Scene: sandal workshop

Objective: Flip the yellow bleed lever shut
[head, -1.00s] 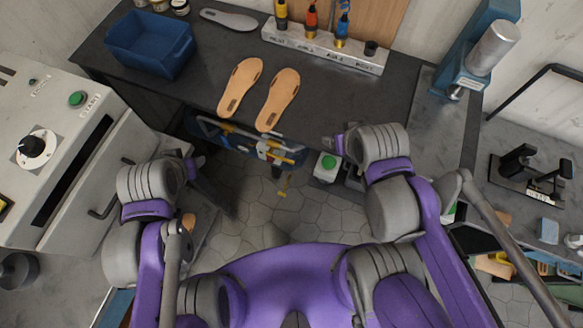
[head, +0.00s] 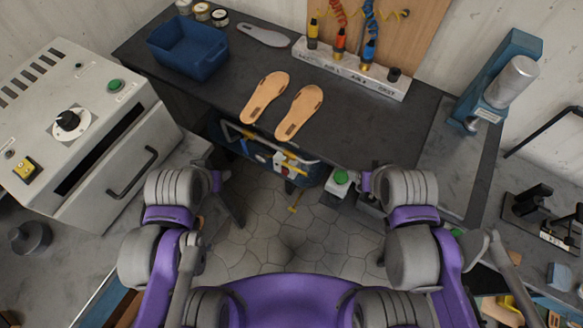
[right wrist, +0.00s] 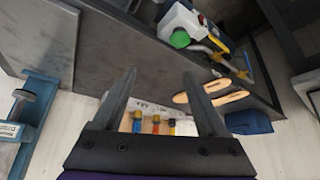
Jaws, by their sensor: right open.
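Below the bench, a blue air unit (head: 231,145) with metal pipes shows in the head view. A small yellow lever-like piece (head: 293,209) hangs low under it. It is too small to tell its exact position. My left gripper (head: 217,181) is left of the unit, apart from it; its finger opening cannot be made out. My right gripper (head: 367,182) is right of the unit, beside a white box with a green button (head: 341,177). In the right wrist view its fingers (right wrist: 158,75) are apart and empty, and the green button (right wrist: 179,39) is beyond them.
The dark bench (head: 370,130) carries two tan soles (head: 300,112), a blue bin (head: 188,50) and a rack of coloured tools (head: 350,70). A grey oven-like machine (head: 75,130) stands left, a blue press (head: 495,85) right. The tiled floor between is clear.

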